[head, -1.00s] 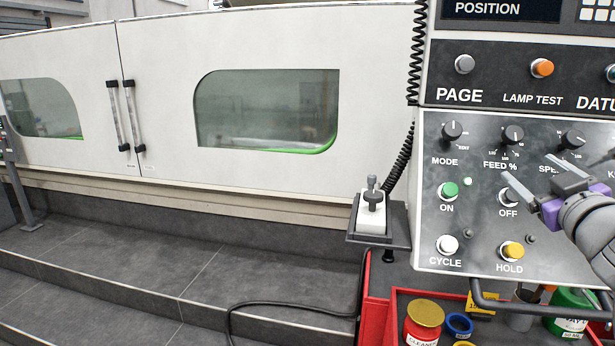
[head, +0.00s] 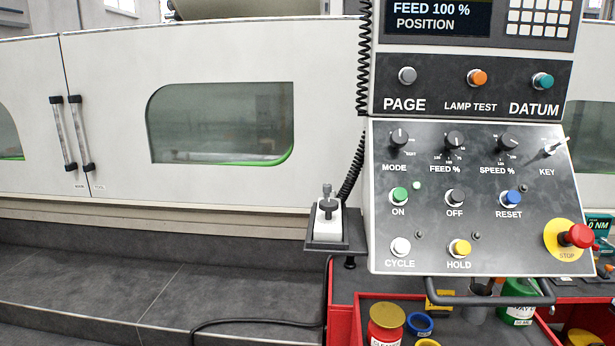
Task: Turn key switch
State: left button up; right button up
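The key switch (head: 550,149) is at the upper right of the sloped control panel (head: 430,220), above the label KEY. A small silvery key shows in it, angled toward the upper right; its exact position is too small to read. Neither of my grippers is in the head view.
Knobs for mode (head: 399,138), feed (head: 454,139) and speed (head: 507,140) are left of the key. The red stop button (head: 577,236) sticks out lower right. A handle bar (head: 480,299) runs below the panel, over a red cart (head: 342,310) with cans.

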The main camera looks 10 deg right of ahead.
aim_at(555, 146)
jog(key=z, duration=1.7)
jog(key=u, duration=0.5)
jog(key=l+u, duration=0.25)
jog(key=u, duration=0.15)
jog(key=i+l+u, duration=0.1)
jog(key=l+u, duration=0.15)
jog(key=u, duration=0.2)
jog(key=l+u, duration=0.25)
jog(key=u, duration=0.15)
jog(key=l+u, duration=0.15)
jog(key=l, duration=0.2)
jog(key=k+l+u, duration=0.15)
jog(key=l, duration=0.2)
jog(key=l+u, duration=0.15)
jog(key=l, duration=0.2)
jog(key=k, duration=0.05)
